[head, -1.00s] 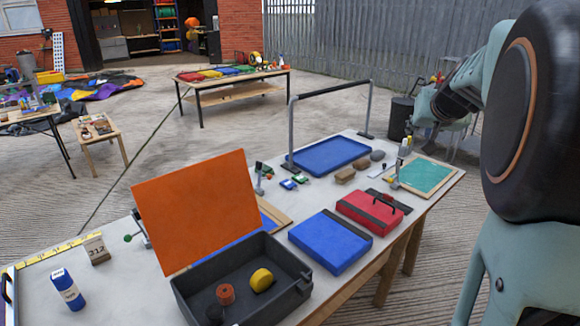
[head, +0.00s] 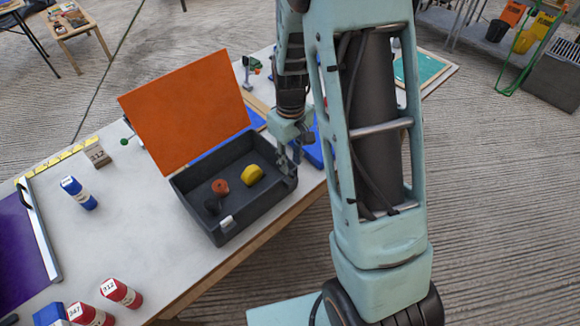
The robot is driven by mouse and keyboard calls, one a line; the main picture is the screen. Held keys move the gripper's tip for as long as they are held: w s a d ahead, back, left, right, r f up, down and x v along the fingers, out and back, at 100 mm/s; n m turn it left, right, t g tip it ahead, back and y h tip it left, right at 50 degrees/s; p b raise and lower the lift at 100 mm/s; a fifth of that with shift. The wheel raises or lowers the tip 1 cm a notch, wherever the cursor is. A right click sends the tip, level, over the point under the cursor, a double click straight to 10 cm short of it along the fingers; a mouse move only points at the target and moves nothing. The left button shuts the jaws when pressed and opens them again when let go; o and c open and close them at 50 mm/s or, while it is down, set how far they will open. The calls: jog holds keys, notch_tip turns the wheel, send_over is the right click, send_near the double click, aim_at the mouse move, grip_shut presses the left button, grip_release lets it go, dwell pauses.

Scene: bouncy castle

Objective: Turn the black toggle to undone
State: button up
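A dark grey box (head: 193,207) with a raised orange lid (head: 185,115) stands open on the long table. A small dark fitting (head: 290,181) shows at the right end of its front wall, close to my fingers; it may be the black toggle, but I cannot make out its position. A pale fitting (head: 228,222) is further left on the same wall. My gripper (head: 292,162) points down at the box's right corner. Its fingers partly cover that corner. I cannot tell whether they touch anything or how far apart they are.
Orange (head: 220,187) and yellow (head: 252,174) rolls lie inside the box. A blue case (head: 313,150) lies behind my gripper, partly hidden by my arm.

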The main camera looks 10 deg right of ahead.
aim_at(291, 172)
jog(key=shift+f, duration=2.15)
grip_shut()
